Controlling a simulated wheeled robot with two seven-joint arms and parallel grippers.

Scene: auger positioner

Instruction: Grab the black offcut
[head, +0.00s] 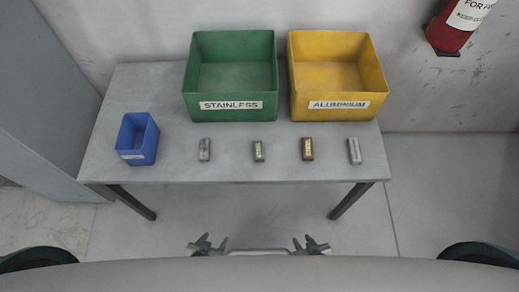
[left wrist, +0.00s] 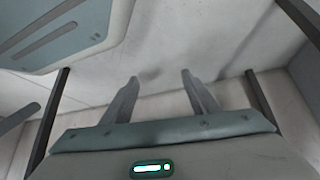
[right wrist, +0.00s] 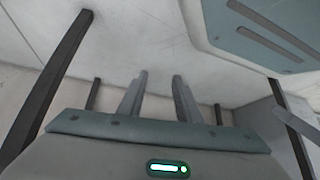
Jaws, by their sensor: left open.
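Several small block-like offcuts lie apart in a row along the front of the table (head: 180,170). From left to right, they are a grey offcut (head: 204,149), a dark grey offcut with a pale yellowish label (head: 258,151), a dark brown offcut with a yellowish label (head: 307,149) and a light grey offcut (head: 354,150). None looks plainly black. My left gripper (head: 211,244) is in front of the table's near edge, open and empty; its spread fingers show in the left wrist view (left wrist: 160,76). My right gripper (head: 308,245) is beside it, also open and empty (right wrist: 160,76).
A green bin labelled STAINLESS (head: 230,108) and a yellow bin labelled ALUMINIUM (head: 335,110) stand at the back of the table. A small blue bin (head: 146,150) stands at the left. A red extinguisher (head: 450,36) hangs at the upper right.

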